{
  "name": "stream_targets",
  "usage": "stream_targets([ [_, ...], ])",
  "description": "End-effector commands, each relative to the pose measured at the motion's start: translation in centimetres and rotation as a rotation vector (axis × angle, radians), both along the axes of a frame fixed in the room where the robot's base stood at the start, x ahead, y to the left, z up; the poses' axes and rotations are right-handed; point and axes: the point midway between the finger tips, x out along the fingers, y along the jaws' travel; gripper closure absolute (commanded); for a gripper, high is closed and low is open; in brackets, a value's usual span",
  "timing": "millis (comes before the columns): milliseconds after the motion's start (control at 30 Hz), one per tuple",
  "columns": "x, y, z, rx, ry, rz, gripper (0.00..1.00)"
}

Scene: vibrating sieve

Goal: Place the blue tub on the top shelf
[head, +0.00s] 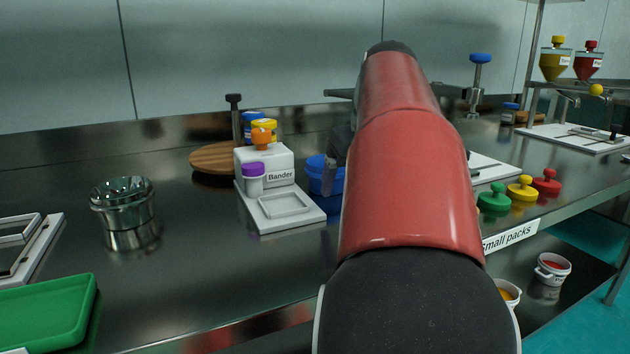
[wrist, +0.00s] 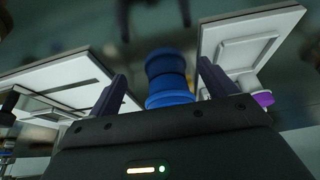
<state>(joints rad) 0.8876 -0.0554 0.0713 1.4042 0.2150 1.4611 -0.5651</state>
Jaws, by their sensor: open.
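The blue tub (head: 314,182) stands on the steel counter, just right of the white Bander device, partly hidden behind my arm. In the wrist view the blue tub (wrist: 167,76) shows between the two dark fingers of my gripper (wrist: 162,72), with gaps at its sides. In the head view a dark finger of my gripper (head: 331,176) shows at the tub's right side; the rest is hidden by my red arm. My gripper is open. I cannot tell which surface is the top shelf.
The Bander device (head: 272,204), with a purple-lidded jar (head: 254,181), is close left of the tub. A steel pot (head: 123,203) and green tray (head: 50,312) are further left. A rack (head: 560,86) holds hoppers at upper right.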

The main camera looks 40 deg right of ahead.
Motion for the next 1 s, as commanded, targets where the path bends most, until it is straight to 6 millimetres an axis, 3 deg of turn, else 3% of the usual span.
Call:
stream_targets([
  [200, 4.1, -1.0, 0.1, 0.001, 0.0, 0.002, 0.17],
  [467, 6.1, -1.4, 0.0, 0.001, 0.0, 0.0, 0.17],
  [700, 9.8, -2.3, -0.3, 0.002, 0.001, 0.001, 0.17],
  [800, 10.1, -2.4, -2.0, 0.002, 0.001, -0.001, 0.17],
  [1000, 10.6, -2.5, -2.8, 0.0, -0.001, -0.001, 0.17],
])
